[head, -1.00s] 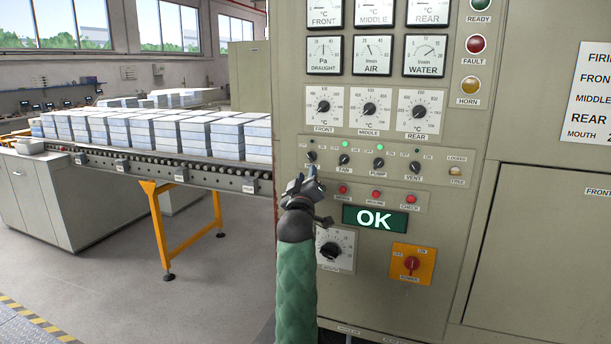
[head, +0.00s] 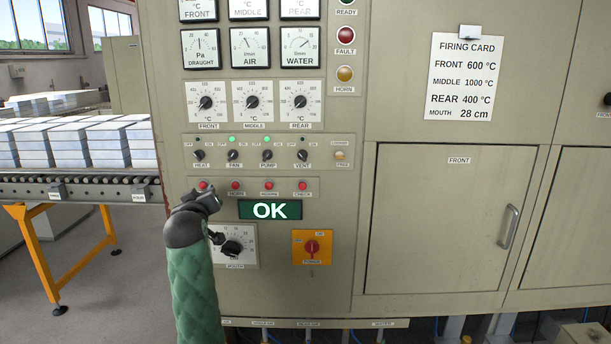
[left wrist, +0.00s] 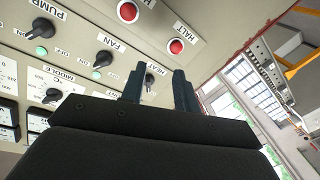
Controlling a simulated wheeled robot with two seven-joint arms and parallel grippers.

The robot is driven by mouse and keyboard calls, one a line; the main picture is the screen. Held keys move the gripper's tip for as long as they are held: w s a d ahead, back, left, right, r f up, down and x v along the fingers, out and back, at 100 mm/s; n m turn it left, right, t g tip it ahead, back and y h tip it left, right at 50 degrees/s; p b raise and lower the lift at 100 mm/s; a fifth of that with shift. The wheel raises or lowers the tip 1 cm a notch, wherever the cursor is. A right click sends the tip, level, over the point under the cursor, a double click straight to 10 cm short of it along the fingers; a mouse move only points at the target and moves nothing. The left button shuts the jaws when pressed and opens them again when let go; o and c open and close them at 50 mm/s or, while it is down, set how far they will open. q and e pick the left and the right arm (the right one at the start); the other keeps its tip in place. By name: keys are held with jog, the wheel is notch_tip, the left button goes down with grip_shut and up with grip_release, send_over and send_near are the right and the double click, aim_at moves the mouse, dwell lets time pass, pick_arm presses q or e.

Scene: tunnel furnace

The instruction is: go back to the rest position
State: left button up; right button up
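My left gripper (head: 214,200) is in front of the grey control panel (head: 335,190), just below the leftmost red button (head: 203,185). In the left wrist view its two dark fingers (left wrist: 158,88) stand apart with nothing between them; the heat knob (left wrist: 150,80) shows behind the gap. The red halt button (left wrist: 176,46) is beyond the fingertips, and I see no contact. In the head view the gripper and my green-sleeved arm partly cover the mouth dial (head: 233,246). My right gripper is in neither view.
A green display (head: 270,210) reads OK. The orange power switch (head: 312,247) is below it. Fan and pump have green lamps lit. A firing card (head: 466,77) hangs at the right above a closed door (head: 443,220). A roller conveyor (head: 85,188) with stacked pale blocks stands at the left.

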pick_arm(q)
jog(key=s+d+f+m+g+h, duration=0.2)
jog(key=s+d+f+m+g, duration=0.3)
jog(key=s+f, duration=0.75)
jog(key=s+d+f+m+g+h, duration=0.2)
jog(key=s+d+f+m+g, duration=0.15)
jog(key=s+d+f, duration=0.6)
jog(key=s+f+g, duration=0.3)
jog(key=s+f, duration=1)
jog(key=s, duration=0.3)
jog(key=s+f+g, duration=0.4)
jog(key=s+f, duration=0.9)
jog(key=s, duration=0.3)
jog(key=shift+s+a+f, duration=0.2)
jog(key=shift+a, duration=0.2)
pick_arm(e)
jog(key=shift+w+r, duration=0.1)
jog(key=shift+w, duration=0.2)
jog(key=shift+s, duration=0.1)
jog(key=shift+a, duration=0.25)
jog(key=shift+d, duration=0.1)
